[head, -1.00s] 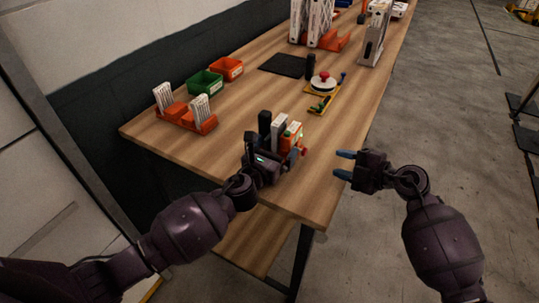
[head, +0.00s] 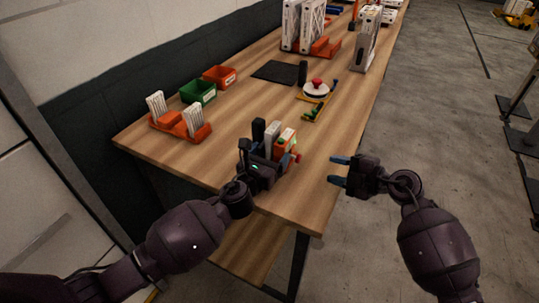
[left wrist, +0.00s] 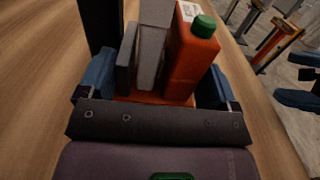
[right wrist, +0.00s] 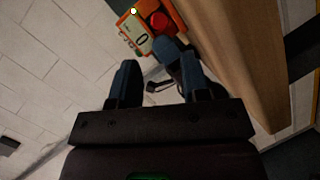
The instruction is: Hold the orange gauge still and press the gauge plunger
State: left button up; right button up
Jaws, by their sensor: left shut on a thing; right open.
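The orange gauge (head: 285,143) stands near the front edge of the wooden table, with grey and black blocks beside it. In the left wrist view the orange body (left wrist: 190,62) has a green cap. My left gripper (head: 269,157) is shut around this group, one finger on each side, above an orange base; which parts it touches is hard to tell. The red plunger (right wrist: 158,21) sticks out of the gauge's right side, beside a pale face in the right wrist view. My right gripper (head: 337,170) is open and empty, right of the plunger and apart from it, just past the table edge.
An orange rack (head: 180,128) with white filters stands at the left, with a green bin (head: 198,91) and an orange bin (head: 219,76) behind it. A red-topped white round device (head: 316,89) and dark mat (head: 279,72) lie farther back.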

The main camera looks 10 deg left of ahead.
grip_shut()
dwell(1.5)
